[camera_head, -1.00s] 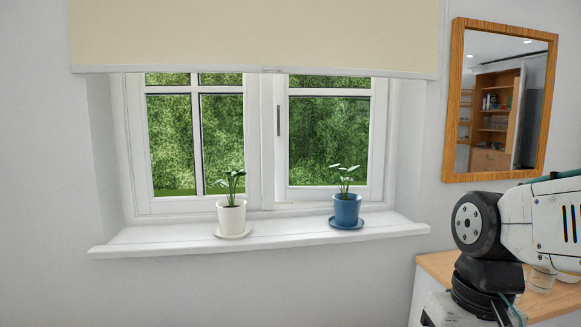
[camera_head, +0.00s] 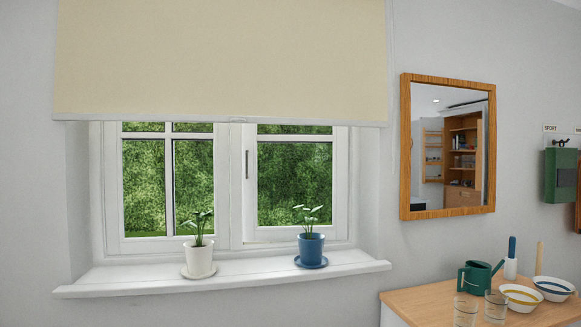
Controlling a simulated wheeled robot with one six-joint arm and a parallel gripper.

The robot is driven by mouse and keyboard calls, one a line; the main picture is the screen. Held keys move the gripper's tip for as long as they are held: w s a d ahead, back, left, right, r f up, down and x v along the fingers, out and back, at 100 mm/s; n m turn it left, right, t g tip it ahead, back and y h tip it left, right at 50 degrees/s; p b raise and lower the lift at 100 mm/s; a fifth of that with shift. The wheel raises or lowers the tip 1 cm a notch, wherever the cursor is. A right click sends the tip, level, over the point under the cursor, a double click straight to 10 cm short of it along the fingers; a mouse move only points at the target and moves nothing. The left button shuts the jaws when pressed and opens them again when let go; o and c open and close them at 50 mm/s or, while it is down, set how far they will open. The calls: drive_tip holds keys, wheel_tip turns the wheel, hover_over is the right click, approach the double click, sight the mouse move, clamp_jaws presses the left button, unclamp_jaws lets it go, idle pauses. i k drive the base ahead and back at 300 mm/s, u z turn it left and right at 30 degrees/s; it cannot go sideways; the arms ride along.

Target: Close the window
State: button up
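The white window (camera_head: 229,190) has two sashes set in a recess above a sill. The left sash (camera_head: 167,243) has glazing bars and looks flush in its frame. The right sash (camera_head: 302,231) carries a slim grey vertical handle (camera_head: 247,163) on its left stile. This sash sits in or close to its frame, and I cannot tell whether a small gap stands open along its edge. A cream roller blind (camera_head: 220,60) covers the window's top. My gripper is not in view.
On the sill (camera_head: 110,285) stand a white potted plant (camera_head: 199,258) and a blue potted plant (camera_head: 311,248), below the sashes. At right are a wood-framed mirror (camera_head: 405,150) and a wooden counter (camera_head: 415,300) with a green watering can (camera_head: 475,276), bowls and glasses.

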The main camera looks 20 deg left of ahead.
sight(252, 232)
drive_tip(key=u, duration=0.55)
drive_tip(key=i, duration=0.5)
drive_tip(key=u, duration=0.95)
drive_tip(key=i, duration=0.6)
drive_tip(key=u, duration=0.05)
